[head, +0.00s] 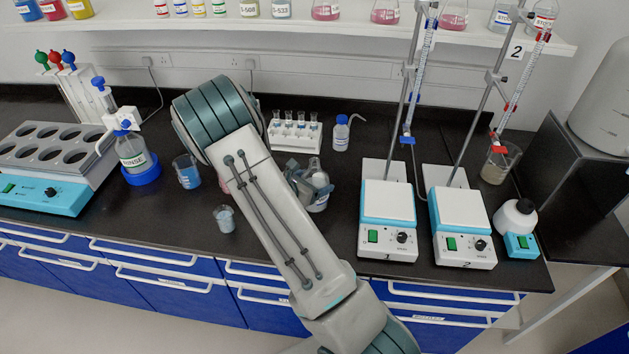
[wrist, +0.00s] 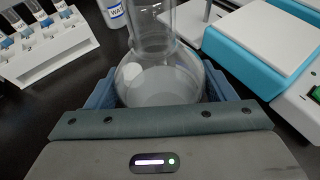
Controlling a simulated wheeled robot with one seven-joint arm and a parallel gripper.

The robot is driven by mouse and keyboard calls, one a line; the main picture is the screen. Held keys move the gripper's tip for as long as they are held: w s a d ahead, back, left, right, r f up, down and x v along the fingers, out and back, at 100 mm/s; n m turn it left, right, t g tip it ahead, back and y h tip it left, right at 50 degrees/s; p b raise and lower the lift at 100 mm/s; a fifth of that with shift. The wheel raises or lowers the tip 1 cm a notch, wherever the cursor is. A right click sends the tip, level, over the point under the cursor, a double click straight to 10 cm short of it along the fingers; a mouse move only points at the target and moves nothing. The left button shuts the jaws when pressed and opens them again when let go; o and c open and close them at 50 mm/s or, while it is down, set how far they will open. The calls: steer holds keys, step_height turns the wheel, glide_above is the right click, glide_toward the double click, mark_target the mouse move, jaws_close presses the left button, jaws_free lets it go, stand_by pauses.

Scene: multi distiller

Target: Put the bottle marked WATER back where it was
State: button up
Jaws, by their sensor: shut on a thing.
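My gripper (head: 309,188) is shut on a clear round-bodied glass flask (head: 319,204) at the middle of the black bench. In the wrist view, the blue finger pads of my gripper (wrist: 160,88) sit on both sides of the flask's body (wrist: 158,72), which holds pale liquid; its neck is upright. I cannot tell whether the flask touches the bench. A small white wash bottle with a blue cap (head: 341,134) stands upright farther back, apart from my gripper. Its label, partly cut off, reads "WAT" in the wrist view (wrist: 116,14).
A white tube rack (head: 296,136) stands left of the wash bottle. Hotplate 1 (head: 388,204) and hotplate 2 (head: 461,212), with burette stands, are to the right. Two beakers (head: 187,172) (head: 225,218) and a RINSE bottle (head: 131,150) are left of my arm.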

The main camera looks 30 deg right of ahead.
steer(key=shift+f, duration=0.25)
steer(key=shift+f, duration=0.2)
steer(key=o, duration=1.6)
steer(key=shift+s, duration=0.1)
steer(key=shift+r, duration=0.1)
